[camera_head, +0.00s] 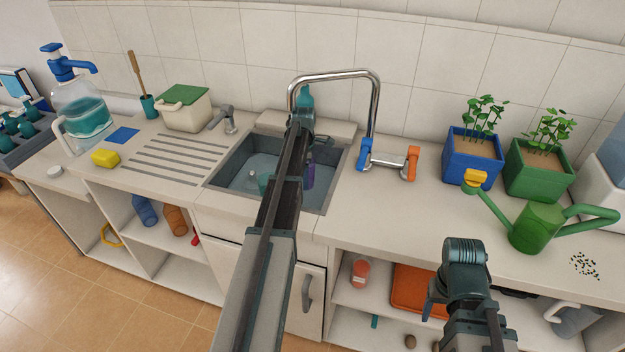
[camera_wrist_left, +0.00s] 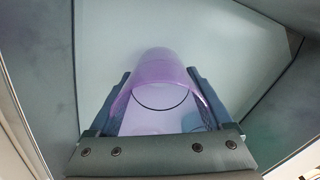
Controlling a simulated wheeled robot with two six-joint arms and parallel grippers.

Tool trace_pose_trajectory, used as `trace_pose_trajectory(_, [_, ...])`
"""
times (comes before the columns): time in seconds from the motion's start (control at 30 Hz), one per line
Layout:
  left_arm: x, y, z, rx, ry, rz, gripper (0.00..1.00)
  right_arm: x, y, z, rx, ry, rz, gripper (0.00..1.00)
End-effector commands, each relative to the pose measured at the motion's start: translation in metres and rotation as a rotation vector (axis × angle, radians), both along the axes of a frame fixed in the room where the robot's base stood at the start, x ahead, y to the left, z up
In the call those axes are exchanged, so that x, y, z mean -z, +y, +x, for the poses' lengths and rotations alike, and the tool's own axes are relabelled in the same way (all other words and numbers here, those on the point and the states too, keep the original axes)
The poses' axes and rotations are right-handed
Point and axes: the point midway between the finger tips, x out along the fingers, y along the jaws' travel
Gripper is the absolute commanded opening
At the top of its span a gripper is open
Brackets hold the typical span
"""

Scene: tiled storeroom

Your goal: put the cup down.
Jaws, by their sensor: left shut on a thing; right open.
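A see-through purple cup (camera_wrist_left: 165,68) is between the fingers of my left gripper (camera_wrist_left: 160,100) in the left wrist view. The gripper is shut on it, over the grey floor of the sink. In the head view a purple part of the cup (camera_head: 310,174) shows just right of my left arm, inside the sink basin (camera_head: 235,163). My arm hides most of the left gripper there, and I cannot tell whether the cup touches the sink floor. My right gripper (camera_head: 434,300) is open and empty in front of the counter's edge.
A teal item (camera_head: 264,182) is in the sink, left of my arm. The chrome tap (camera_head: 375,105) arches behind the basin. A ribbed drainboard (camera_head: 170,160) is bare at left. A green watering can (camera_head: 537,227) and planters (camera_head: 472,157) stand at right.

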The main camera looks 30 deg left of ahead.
Motion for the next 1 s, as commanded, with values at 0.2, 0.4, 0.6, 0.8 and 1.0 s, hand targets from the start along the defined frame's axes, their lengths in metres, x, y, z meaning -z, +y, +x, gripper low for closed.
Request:
trace_pose_trajectory(0.2, [0.011, -0.027, 0.006, 0.000, 0.000, 0.000, 0.22, 0.011, 0.000, 0.000, 0.000, 0.000, 0.000, 0.62])
trace_pose_trajectory(0.4, [0.012, -0.027, 0.006, 0.000, 0.000, 0.000, 0.22, 0.012, 0.000, 0.000, 0.000, 0.000, 0.000, 0.62])
trace_pose_trajectory(0.6, [0.014, -0.027, 0.006, 0.001, 0.000, 0.000, 0.22, 0.014, 0.000, 0.000, 0.000, 0.000, 0.000, 0.62])
trace_pose_trajectory(0.8, [0.015, -0.027, 0.006, 0.001, 0.000, 0.000, 1.00, 0.015, 0.000, 0.000, 0.000, 0.000, 0.000, 0.62])
trace_pose_trajectory(1.0, [0.015, -0.027, 0.006, 0.001, 0.000, 0.000, 1.00, 0.015, 0.000, 0.000, 0.000, 0.000, 0.000, 0.62])
